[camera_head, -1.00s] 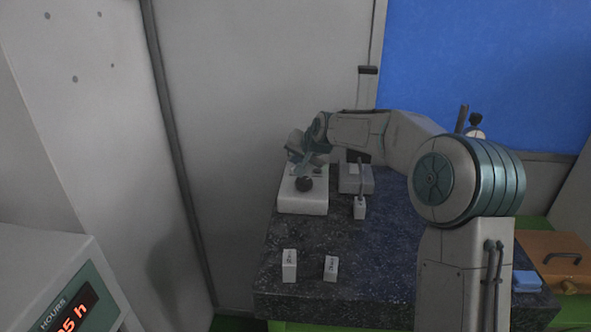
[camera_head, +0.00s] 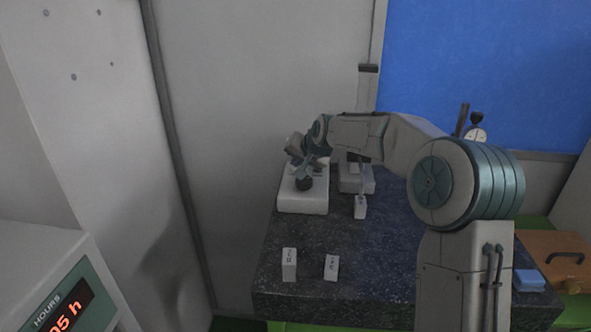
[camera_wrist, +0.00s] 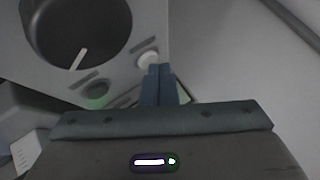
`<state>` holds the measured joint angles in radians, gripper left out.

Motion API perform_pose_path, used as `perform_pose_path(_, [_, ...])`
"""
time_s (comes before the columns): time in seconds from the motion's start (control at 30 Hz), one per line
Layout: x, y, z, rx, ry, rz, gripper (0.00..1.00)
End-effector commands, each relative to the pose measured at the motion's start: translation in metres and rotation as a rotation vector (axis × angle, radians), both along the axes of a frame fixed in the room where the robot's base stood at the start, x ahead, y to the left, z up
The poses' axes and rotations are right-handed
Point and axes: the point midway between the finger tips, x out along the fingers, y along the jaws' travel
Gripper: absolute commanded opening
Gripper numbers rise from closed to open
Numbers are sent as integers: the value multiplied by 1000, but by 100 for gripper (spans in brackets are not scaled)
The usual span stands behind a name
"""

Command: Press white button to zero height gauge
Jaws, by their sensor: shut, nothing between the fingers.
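A pale control box (camera_head: 302,203) with a large dark knob (camera_head: 304,184) stands at the back left of the dark table. In the wrist view the knob (camera_wrist: 80,25) has a white pointer line. The white button (camera_wrist: 148,60) is right of it on the same panel, beside a darker, green-tinged button (camera_wrist: 96,90). My gripper (camera_head: 305,170) is over the box. In the wrist view its shut, empty fingers (camera_wrist: 160,70) have their tips right beside the white button; I cannot tell whether they touch it. A grey block with an upright column (camera_head: 367,90), possibly the height gauge, is partly hidden by my arm.
The dark speckled table (camera_head: 320,240) carries two small white labelled blocks (camera_head: 289,264) (camera_head: 331,268) at the front and another (camera_head: 360,207) near the grey block. A wall rises behind the box. An orange case (camera_head: 555,262) lies at right.

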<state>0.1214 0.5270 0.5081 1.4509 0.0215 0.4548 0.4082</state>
Motion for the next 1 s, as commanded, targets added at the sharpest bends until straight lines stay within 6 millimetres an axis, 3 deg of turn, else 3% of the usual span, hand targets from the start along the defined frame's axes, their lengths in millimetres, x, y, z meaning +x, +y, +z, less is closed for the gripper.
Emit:
perform_pose_path(0.67, [0, 0, -5, 0, 1, 1, 0])
perform_pose_path(1.0, [0, 0, 11, 0, 0, 0, 0])
